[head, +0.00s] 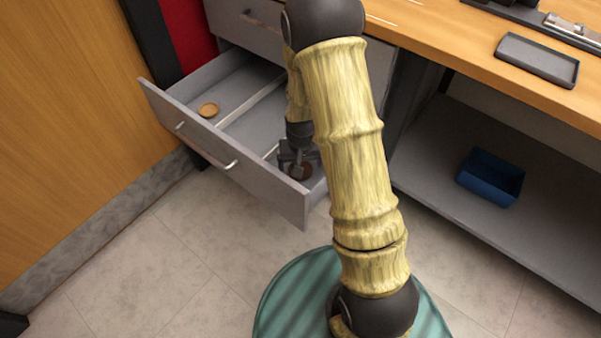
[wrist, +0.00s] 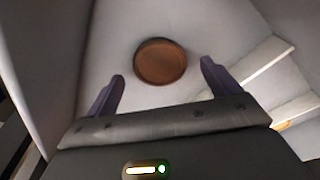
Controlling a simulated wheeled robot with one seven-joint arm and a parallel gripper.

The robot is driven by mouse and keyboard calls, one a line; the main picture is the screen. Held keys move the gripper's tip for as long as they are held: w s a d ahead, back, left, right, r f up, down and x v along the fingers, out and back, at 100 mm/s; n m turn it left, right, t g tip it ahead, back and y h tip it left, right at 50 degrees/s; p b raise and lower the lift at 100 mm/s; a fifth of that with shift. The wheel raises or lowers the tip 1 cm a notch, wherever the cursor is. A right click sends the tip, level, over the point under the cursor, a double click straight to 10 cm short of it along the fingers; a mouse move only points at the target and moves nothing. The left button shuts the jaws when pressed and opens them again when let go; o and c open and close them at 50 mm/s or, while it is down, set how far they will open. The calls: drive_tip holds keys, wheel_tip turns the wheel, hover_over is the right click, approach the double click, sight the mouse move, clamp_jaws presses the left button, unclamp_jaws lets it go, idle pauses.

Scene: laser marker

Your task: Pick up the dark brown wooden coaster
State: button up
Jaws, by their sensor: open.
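The dark brown round coaster (wrist: 160,62) lies flat on the drawer floor. In the head view the dark brown coaster (head: 300,172) shows at the near right end of the open drawer (head: 222,160), partly covered by my gripper. My gripper (head: 295,160) is inside the drawer, above the coaster. In the wrist view my gripper (wrist: 160,85) is open and empty. Its two fingers are spread to either side of the coaster's line, and the coaster sits a little beyond the tips, not touching them as far as I can tell.
A lighter tan coaster (head: 208,109) lies in the drawer's left compartment. Pale dividers (head: 250,104) split the drawer. The drawer front (head: 225,158) and side walls stand close around my gripper. A blue bin (head: 491,177) is on the lower shelf; a grey tray (head: 537,59) is on the desk.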

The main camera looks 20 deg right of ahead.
drive_tip(key=shift+w+f, duration=0.15)
drive_tip(key=shift+f, duration=0.75)
drive_tip(key=shift+r, duration=0.1)
drive_tip(key=c, duration=1.1)
drive_tip(key=shift+o, duration=0.2)
wheel_tip(320, 180, up, 10)
drive_tip(key=p, duration=0.4)
